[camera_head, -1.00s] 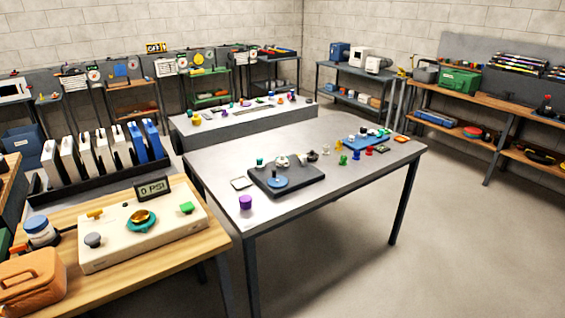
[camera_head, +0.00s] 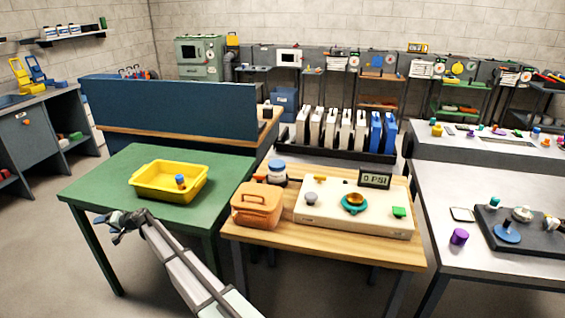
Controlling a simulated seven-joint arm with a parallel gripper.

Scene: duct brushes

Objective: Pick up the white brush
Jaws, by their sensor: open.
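My gripper (camera_head: 108,226) is at the left, in front of the green table's front edge, with its fingers pointing left. It is open and I see nothing between its fingers. A small white round piece (camera_head: 522,213) sits on the dark board (camera_head: 540,238) on the grey table at the right. It may be the white brush, but it is too small to be sure. A blue disc with a knob (camera_head: 507,233) is beside it on the board. My gripper is far to the left of the board.
The green table (camera_head: 120,190) holds a yellow tray (camera_head: 150,195) with a small blue item. A wooden table (camera_head: 375,249) carries an orange case (camera_head: 257,207) and a white device (camera_head: 330,205). A purple cylinder (camera_head: 459,237) stands left of the board. A dark blue panel (camera_head: 170,108) rises behind.

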